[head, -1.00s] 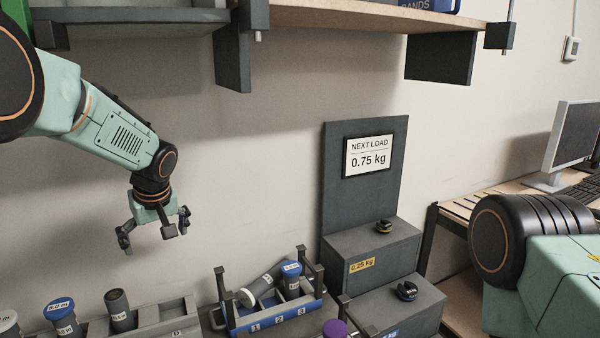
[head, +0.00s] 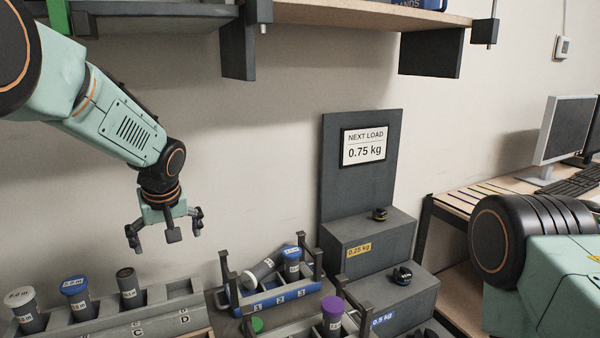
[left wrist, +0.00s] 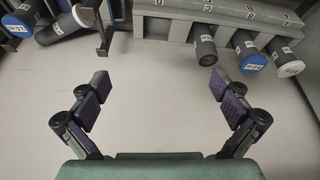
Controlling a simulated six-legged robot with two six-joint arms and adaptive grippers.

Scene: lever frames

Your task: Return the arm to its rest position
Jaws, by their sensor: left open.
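My left gripper (head: 165,232) hangs in the air at the left of the head view, in front of the wall and above the tube racks. Its fingers are spread and nothing is between them. In the left wrist view the two fingers (left wrist: 163,105) stand wide apart over bare pale surface. My left arm comes in from the upper left, bent down at the wrist. At the right edge a part of my right arm shows, but its gripper is out of view.
A grey rack (head: 150,319) holds several capped tubes below the gripper. A blue rack (head: 283,295) holds tubes to its right. Stepped grey blocks (head: 369,245) with weights stand under a "0.75 kg" sign (head: 364,147). A shelf (head: 360,17) hangs above. A monitor (head: 568,130) stands at right.

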